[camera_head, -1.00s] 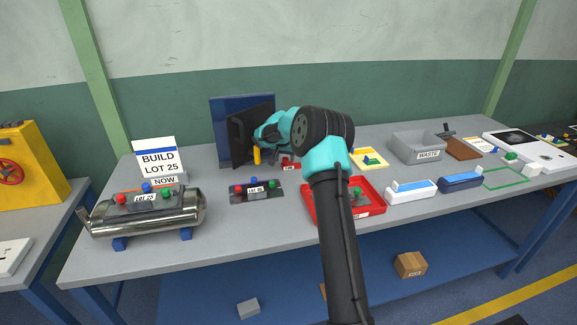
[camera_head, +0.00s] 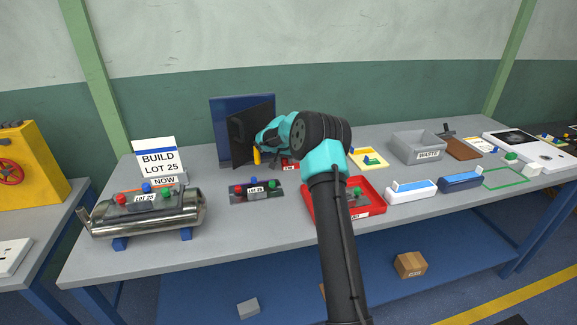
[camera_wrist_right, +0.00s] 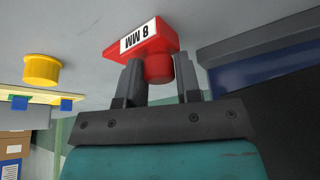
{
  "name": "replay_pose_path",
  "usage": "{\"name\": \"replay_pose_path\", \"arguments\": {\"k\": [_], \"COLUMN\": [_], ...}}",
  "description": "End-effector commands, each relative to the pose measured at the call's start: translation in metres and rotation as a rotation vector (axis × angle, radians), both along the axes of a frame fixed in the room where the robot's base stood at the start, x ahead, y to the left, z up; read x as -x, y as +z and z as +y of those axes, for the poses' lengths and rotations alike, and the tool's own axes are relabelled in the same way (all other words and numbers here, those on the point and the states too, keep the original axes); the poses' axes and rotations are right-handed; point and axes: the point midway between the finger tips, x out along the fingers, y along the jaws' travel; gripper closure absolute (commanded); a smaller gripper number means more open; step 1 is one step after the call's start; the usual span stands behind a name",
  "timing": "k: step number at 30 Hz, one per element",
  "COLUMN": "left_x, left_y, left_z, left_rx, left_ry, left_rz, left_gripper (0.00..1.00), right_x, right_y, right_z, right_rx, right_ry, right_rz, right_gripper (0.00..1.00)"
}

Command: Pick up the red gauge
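The red gauge (camera_wrist_right: 150,42) is a small red block with a white "8 MM" label and a round red knob. In the head view the gauge (camera_head: 290,165) is low at the bench top, below my right gripper (camera_head: 268,150), whose fingers are small and partly hidden there. Whether the gauge touches the bench is unclear. My left gripper is not in view.
A dark upright panel (camera_head: 243,135) stands close to the left of the gripper, with a yellow piece (camera_head: 257,156) beside it. A labelled fixture (camera_head: 257,191) lies in front. A red tray (camera_head: 373,193) is to the right, partly behind my arm.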

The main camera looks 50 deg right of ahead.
Motion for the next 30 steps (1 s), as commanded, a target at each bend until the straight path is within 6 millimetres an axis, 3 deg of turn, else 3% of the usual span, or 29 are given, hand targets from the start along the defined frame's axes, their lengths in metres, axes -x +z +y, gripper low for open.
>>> {"name": "replay_pose_path", "arguments": {"k": [8,17,23,30], "left_x": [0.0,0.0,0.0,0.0], "left_y": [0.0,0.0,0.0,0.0], "left_z": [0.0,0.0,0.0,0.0], "left_rx": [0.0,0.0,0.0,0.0], "left_ry": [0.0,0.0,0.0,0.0], "left_rz": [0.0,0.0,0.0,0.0], "left_gripper": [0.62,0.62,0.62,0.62], "right_x": [0.0,0.0,-0.001,-0.001], "right_y": [0.0,0.003,0.023,0.066], "right_z": [0.0,0.0,0.0,0.0], "right_rx": [0.0,0.0,0.002,0.002], "right_ry": [0.0,0.0,-0.001,-0.001], "right_rz": [0.0,-0.001,-0.003,-0.004], "right_gripper": [0.95,0.96,0.96,0.96]}}
